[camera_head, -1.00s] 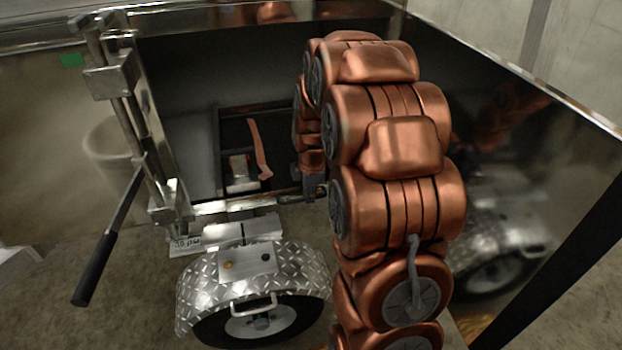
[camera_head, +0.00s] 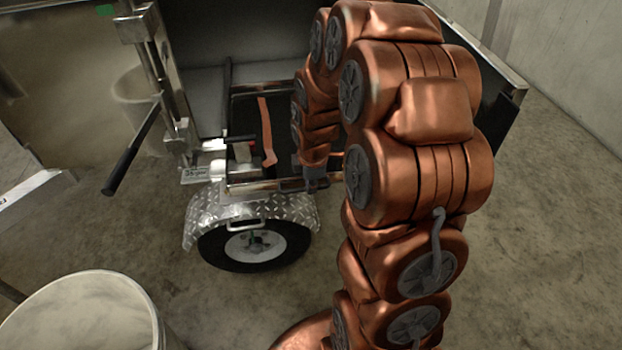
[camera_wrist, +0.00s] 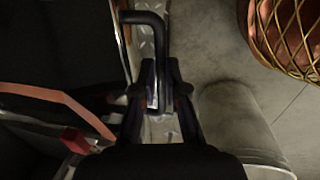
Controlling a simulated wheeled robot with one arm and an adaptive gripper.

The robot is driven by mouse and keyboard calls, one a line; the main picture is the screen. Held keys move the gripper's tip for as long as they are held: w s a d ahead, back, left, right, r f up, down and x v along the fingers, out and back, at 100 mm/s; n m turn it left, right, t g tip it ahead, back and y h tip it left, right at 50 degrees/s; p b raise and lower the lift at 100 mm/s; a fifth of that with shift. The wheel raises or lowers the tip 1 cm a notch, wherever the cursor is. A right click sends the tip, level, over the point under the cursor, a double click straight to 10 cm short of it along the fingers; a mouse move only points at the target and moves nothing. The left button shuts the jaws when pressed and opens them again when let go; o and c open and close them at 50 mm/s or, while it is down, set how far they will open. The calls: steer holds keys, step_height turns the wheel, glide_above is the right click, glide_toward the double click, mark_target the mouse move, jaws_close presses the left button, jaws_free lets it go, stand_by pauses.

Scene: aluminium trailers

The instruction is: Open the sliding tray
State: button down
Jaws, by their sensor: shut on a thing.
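The sliding tray (camera_head: 252,187) is a dark, metal-framed tray that juts out of the trailer's open side, above the wheel. An orange strap (camera_head: 266,130) lies in it and also shows in the wrist view (camera_wrist: 50,96). My gripper (camera_head: 316,182) is at the tray's front edge, partly hidden by my arm. In the wrist view my gripper (camera_wrist: 160,98) is shut on the black bent handle (camera_wrist: 162,42), with the tray to the left. How far the tray reaches behind my arm is hidden.
A wheel (camera_head: 250,246) with a diamond-plate fender (camera_head: 205,212) sits below the tray. A jack with a black lever (camera_head: 130,155) stands to the left. A pale bucket (camera_head: 85,315) is at the front left. Concrete floor (camera_head: 560,220) is open to the right.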

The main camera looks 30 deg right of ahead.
steer(key=shift+a, duration=0.15)
steer(key=c, duration=1.6)
jaws_free()
steer(key=shift+o, duration=0.6)
steer(key=shift+r, duration=0.1)
step_height(320, 180, up, 12)
steer(key=s, duration=0.2)
steer(key=shift+a+f, duration=0.2)
steer(key=shift+a, duration=0.15)
